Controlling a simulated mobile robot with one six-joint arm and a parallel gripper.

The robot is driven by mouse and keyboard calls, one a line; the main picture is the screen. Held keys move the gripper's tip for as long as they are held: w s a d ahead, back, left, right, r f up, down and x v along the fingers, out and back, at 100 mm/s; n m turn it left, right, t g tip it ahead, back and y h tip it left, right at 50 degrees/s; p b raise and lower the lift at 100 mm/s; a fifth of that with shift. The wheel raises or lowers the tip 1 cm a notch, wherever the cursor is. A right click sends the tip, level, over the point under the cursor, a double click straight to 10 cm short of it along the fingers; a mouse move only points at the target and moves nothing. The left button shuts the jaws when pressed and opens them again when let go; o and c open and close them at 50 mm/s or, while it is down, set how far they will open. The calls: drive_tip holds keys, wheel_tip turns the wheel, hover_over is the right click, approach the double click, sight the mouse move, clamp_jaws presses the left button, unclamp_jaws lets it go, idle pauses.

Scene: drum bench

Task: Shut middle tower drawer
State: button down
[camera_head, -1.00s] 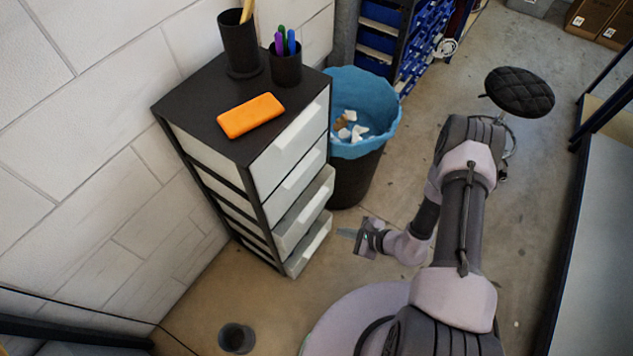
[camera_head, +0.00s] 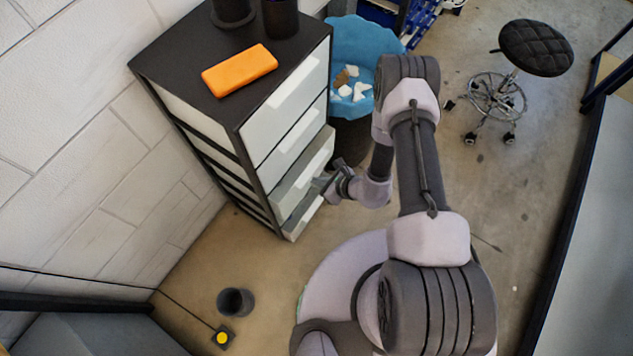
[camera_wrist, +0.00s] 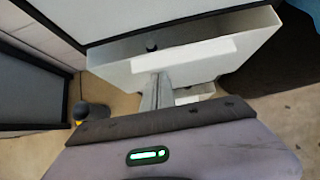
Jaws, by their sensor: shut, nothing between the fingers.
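The dark drawer tower (camera_head: 190,50) with pale drawer fronts stands against the wall. One drawer around its middle height, the middle drawer (camera_head: 302,181), sticks out with its open top showing. In the wrist view, its pale front (camera_wrist: 210,60) and a strip of its inside show, with a small dark object (camera_wrist: 151,45) there. My gripper (camera_head: 322,184) is shut and empty, its fingers right at the drawer's front. The fingertips (camera_wrist: 156,78) overlap the front's lower part in the wrist view; I cannot tell if they touch.
An orange block (camera_head: 240,70) and dark cups lie on the tower's top. A blue-lined bin (camera_head: 362,45) stands behind it. A lower drawer (camera_head: 302,219) lies beneath. A dark cup (camera_head: 235,302) and a yellow-buttoned box (camera_head: 222,337) are on the floor. A stool (camera_head: 535,47) stands right.

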sight(304, 175)
drive_tip(key=shift+w+a, duration=0.2)
drive_tip(key=w+a, duration=0.2)
drive_tip(key=a, duration=0.1)
drive_tip(key=shift+w+a+b, duration=0.15)
drive_tip(key=shift+w+b, duration=0.1)
drive_tip(key=shift+b, duration=0.15)
drive_tip(key=shift+w+a+r, duration=0.1)
drive_tip(key=shift+w+a, duration=0.15)
